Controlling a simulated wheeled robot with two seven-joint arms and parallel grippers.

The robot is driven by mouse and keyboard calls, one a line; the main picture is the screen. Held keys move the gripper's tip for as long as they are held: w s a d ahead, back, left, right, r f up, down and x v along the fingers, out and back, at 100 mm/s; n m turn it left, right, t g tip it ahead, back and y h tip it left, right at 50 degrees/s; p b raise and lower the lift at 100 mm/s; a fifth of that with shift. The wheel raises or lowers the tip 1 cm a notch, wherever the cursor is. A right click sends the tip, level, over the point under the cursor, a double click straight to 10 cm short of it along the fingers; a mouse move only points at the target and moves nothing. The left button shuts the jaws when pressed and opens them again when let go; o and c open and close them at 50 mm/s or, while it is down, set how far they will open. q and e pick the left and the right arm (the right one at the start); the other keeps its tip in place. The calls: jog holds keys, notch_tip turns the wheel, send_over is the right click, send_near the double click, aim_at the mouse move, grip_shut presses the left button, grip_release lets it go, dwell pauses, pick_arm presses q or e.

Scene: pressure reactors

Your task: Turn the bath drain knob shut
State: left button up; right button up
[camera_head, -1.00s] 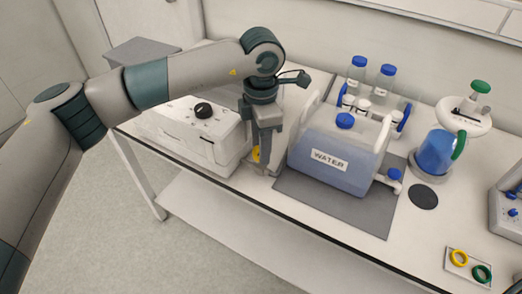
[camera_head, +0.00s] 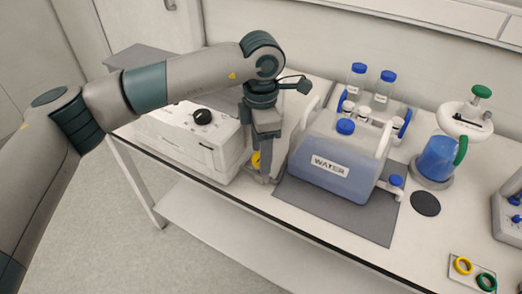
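The white bath box (camera_head: 190,142) stands at the left of the bench with a black round knob (camera_head: 202,117) on top. A yellow knob (camera_head: 256,160), which looks like the drain knob, shows at the box's right end, partly hidden by my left gripper. My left gripper (camera_head: 262,178) points down right at the yellow knob, in the gap between the box and the water jug. Whether its fingers are closed on the knob cannot be made out. The knob's exact angle is also unclear. My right gripper is out of the picture.
A jug labelled WATER (camera_head: 331,168) stands on a dark mat (camera_head: 340,216) close to the right of my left gripper. Behind it are blue-capped bottles (camera_head: 383,86). A blue vessel (camera_head: 437,160) and yellow and green rings (camera_head: 463,266) are farther right. The bench's front edge is clear.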

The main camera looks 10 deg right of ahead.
pick_arm(q)
jog(key=shift+r, duration=0.5)
notch_tip(320, 180, up, 16)
jog(key=b, duration=0.1)
jog(key=shift+r+b, duration=0.15)
jog(key=shift+b, duration=0.2)
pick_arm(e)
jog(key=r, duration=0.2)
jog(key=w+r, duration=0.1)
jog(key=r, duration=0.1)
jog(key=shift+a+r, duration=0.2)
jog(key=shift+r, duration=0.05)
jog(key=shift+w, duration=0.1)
